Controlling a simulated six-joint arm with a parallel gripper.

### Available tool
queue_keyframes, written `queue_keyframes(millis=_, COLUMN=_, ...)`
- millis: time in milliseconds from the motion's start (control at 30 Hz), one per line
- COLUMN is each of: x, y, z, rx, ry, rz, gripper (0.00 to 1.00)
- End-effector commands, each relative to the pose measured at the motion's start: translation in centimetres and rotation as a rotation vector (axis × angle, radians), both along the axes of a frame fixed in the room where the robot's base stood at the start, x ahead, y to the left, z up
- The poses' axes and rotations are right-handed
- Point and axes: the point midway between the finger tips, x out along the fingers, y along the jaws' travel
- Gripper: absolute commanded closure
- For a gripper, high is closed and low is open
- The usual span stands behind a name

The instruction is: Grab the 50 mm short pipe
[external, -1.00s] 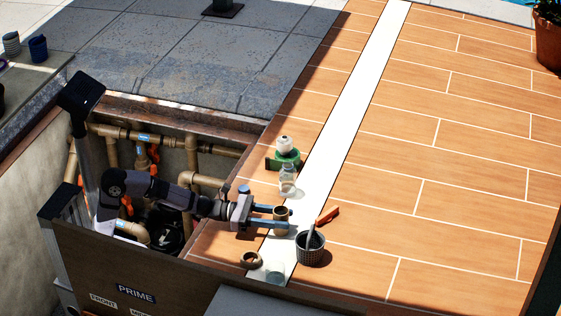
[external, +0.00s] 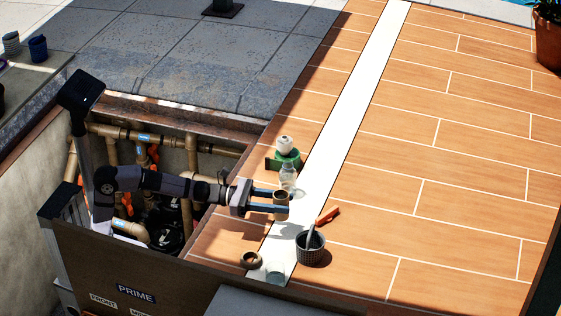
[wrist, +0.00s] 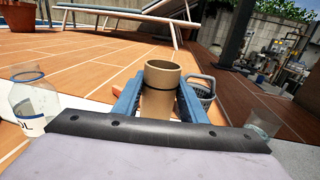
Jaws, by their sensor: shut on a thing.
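The short pipe (wrist: 159,88) is a tan, open-topped tube, upright between the two blue fingers in the wrist view. It also shows in the external view (external: 281,197), above the white strip of the deck. My gripper (external: 286,203) is shut on the pipe, one finger on each side. In the wrist view my gripper (wrist: 157,97) hides the pipe's lower end. The pipe looks raised off the deck, its shadow lying apart on the strip.
A clear bottle (external: 288,177) stands close behind the gripper, beside a green item with a white roll (external: 285,146). A grey basket (external: 310,250), an orange-red tool (external: 327,216), a tan ring (external: 251,258) and a clear cup (external: 274,278) lie nearby.

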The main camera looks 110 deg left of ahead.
Motion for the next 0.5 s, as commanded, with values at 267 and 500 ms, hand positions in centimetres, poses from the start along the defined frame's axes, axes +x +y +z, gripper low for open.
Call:
queue_keyframes(millis=267, x=0.0, y=0.0, z=7.1, rx=0.004, ry=-0.004, rz=-0.001, gripper=0.86)
queue_keyframes(millis=500, x=0.0, y=0.0, z=10.5, rx=0.001, ry=-0.002, rz=-0.001, gripper=0.86)
